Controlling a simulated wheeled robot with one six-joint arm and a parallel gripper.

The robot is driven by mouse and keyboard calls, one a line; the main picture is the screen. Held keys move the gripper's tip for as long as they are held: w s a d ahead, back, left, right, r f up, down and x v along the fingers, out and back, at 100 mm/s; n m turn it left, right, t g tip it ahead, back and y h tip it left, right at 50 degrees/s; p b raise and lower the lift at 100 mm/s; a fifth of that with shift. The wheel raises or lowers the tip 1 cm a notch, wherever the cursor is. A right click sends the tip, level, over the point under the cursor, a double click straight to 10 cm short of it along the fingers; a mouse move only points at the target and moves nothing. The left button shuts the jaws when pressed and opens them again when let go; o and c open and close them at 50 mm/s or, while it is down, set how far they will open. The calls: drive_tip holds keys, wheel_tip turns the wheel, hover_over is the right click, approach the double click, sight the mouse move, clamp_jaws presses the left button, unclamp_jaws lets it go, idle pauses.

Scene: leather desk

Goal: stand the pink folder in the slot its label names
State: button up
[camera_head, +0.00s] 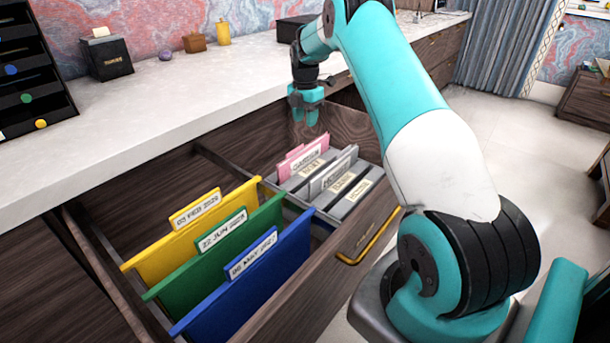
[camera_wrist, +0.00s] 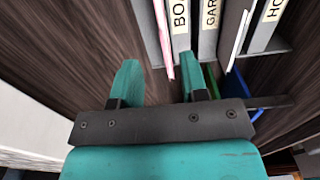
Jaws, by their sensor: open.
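The pink folder (camera_head: 288,165) stands in the far left part of a grey slotted holder (camera_head: 312,192) in the open drawer. Its white tab label appears to read "GARDEN". In the wrist view its thin edge (camera_wrist: 163,40) shows beside the divider label beginning "BO". Other slot labels there begin "GAR" (camera_wrist: 210,14) and "HO" (camera_wrist: 272,10). A grey folder (camera_head: 330,175) with a white tab stands further right in the holder. My gripper (camera_head: 306,108) is open and empty above the drawer's far end, apart from the pink folder. Its fingers (camera_wrist: 158,82) point toward the holder.
Yellow (camera_head: 160,247), green (camera_head: 205,262) and blue (camera_head: 245,285) folders with date labels hang in the drawer's near part. The drawer front with a yellow handle (camera_head: 370,237) is at right. The white countertop (camera_head: 165,97) runs along the left, mostly clear.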

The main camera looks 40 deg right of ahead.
sight(305, 147)
wheel_tip(305, 147, down, 11)
drive_tip(key=shift+s+a+f+b, duration=0.1)
drive_tip(key=shift+a+f+b, duration=0.1)
drive_tip(key=shift+b, duration=1.05)
drive_tip(key=shift+c, duration=0.4)
drive_tip(key=shift+r, duration=0.1)
clamp_jaws()
